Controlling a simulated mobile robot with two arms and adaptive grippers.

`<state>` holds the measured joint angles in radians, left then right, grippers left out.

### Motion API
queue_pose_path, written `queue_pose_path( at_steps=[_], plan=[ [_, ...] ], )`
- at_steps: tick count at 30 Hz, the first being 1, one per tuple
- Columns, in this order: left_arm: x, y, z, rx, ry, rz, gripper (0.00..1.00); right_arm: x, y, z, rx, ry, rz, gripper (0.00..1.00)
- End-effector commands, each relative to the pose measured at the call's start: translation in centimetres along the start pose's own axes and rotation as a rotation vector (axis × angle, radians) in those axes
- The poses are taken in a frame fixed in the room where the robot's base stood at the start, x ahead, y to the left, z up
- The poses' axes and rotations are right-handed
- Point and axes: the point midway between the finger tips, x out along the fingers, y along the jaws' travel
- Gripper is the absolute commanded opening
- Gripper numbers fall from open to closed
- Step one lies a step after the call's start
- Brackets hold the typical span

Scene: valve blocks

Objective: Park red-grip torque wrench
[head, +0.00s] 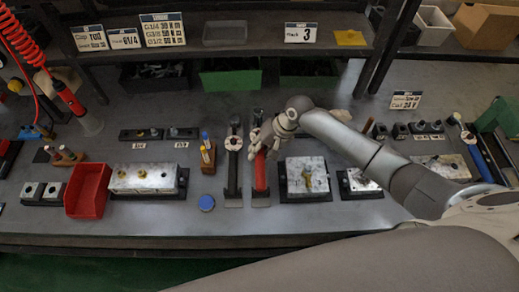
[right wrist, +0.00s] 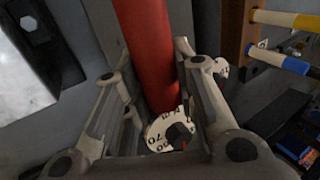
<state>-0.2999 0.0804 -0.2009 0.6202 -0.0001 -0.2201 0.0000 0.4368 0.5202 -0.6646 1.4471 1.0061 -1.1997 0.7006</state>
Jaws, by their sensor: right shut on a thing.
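The red-grip torque wrench (head: 260,174) is at the middle of the bench in the head view, its red grip pointing toward the front. My right gripper (head: 264,142) is shut on it near its far part, coming from the right. In the right wrist view the red grip (right wrist: 147,45) runs between the fingers of my right gripper (right wrist: 150,70), with a white numbered dial (right wrist: 165,135) close to the palm. A similar dark-grip wrench (head: 233,168) lies parallel just to the left. I cannot tell whether the red-grip wrench touches the bench. My left gripper is not in view.
A valve block (head: 306,173) stands close to the right of the wrench. A wooden holder (head: 207,158) and a blue round cap (head: 206,202) are to the left, with a longer block (head: 143,179) and a red bin (head: 88,191) farther left. A shelf runs along the back.

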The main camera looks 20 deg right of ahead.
Motion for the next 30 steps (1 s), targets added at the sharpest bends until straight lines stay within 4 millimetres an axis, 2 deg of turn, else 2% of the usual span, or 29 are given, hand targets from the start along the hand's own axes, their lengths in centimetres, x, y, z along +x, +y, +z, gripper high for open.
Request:
queue_pose_path(
  at_steps=[10,30],
  plan=[
    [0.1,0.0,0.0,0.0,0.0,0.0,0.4,0.1,-0.1,-0.1,-0.001,0.003,-0.004,0.0],
    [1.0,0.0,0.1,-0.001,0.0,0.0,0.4,1.7,0.8,-0.1,-0.001,0.003,-0.004,0.0]
  ],
)
